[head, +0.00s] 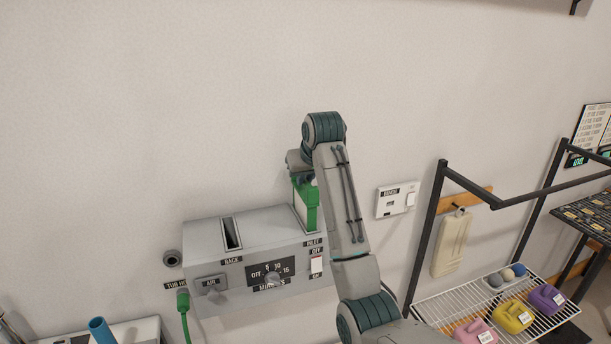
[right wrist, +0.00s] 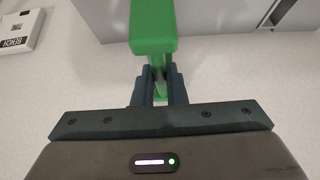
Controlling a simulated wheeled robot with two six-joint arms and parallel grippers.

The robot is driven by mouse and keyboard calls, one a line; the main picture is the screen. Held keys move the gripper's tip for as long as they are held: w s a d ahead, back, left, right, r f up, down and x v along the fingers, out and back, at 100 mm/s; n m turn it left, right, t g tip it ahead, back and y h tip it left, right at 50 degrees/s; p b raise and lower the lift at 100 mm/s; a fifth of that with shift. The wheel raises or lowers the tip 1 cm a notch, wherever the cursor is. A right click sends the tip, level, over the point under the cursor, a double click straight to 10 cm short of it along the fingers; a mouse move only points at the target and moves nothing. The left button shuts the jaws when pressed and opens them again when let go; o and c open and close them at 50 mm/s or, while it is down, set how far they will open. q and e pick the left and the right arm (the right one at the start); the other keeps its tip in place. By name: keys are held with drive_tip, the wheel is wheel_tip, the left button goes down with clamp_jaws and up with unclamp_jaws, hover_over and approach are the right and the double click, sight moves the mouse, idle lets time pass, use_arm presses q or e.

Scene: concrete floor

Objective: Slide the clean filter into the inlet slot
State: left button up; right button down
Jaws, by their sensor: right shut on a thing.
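The clean filter is a green-framed panel (head: 309,208) with a pale face, held upright at the right end of the grey box's top. My right gripper (head: 307,179) is shut on its upper part, largely hidden behind my arm. In the right wrist view the green filter (right wrist: 153,28) runs up from between the fingers (right wrist: 158,90). The inlet label (head: 314,242) is on the box's front right, just below the filter. The inlet slot is hidden, so I cannot tell whether the filter's lower end is in it. My left gripper is not in view.
The grey box (head: 200,245) has an open back slot (head: 231,233), a dial (head: 271,278) and a switch (head: 316,266). A green hose (head: 184,312) hangs at its left. A wall panel (head: 396,199) and a wire rack (head: 470,299) with jugs stand right.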

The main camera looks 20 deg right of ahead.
sight(311, 186)
drive_tip(key=shift+f+b, duration=0.85)
drive_tip(key=shift+f, duration=2.8)
drive_tip(key=c, duration=1.4)
unclamp_jaws()
drive_tip(key=b+v, duration=0.3)
drive_tip(key=v, duration=0.2)
drive_tip(key=shift+s, duration=0.1)
drive_tip(key=p+v, duration=0.1)
drive_tip(key=v, duration=0.2)
drive_tip(key=shift+r, duration=0.45)
drive_tip(key=r+p, duration=0.1)
drive_tip(key=p, duration=0.1)
drive_tip(key=shift+s+p, duration=0.3)
drive_tip(key=shift+s, duration=0.1)
drive_tip(key=shift+s+d+r+p, duration=0.1)
drive_tip(key=shift+s+r+p, duration=0.2)
drive_tip(key=shift+p, duration=0.35)
